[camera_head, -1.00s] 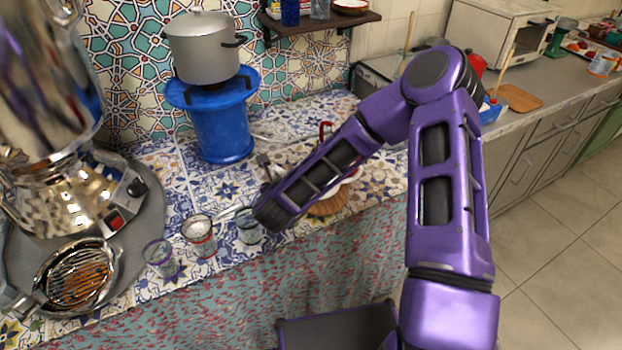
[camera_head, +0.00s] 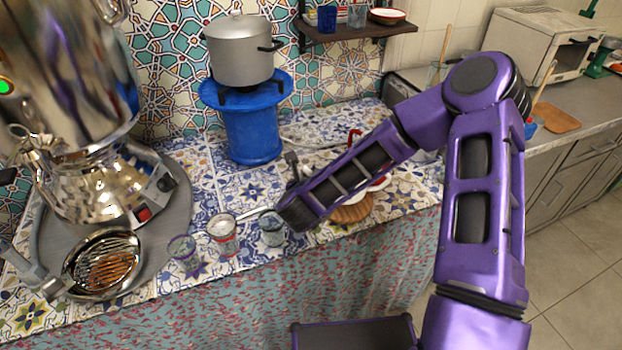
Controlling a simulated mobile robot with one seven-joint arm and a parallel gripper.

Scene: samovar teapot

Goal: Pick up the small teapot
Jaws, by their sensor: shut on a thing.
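My forearm crosses the middle of the picture, and its dark end is over the tiled counter. I cannot make out the small teapot for certain. A red curved handle (camera_head: 355,136) and a white and red piece (camera_head: 379,183) show around my forearm. Whether they belong to a teapot I cannot tell. A round wooden piece (camera_head: 352,212) shows just below my forearm. A small grey piece (camera_head: 292,160) stands just above my forearm's end.
A shiny samovar (camera_head: 85,185) stands at left on a grey tray (camera_head: 178,200), with a metal strainer (camera_head: 103,264) in front. Small glasses (camera_head: 222,240) stand near the counter's front edge. A blue stand (camera_head: 252,132) carries a grey pot (camera_head: 240,55). A shelf (camera_head: 350,32) hangs above.

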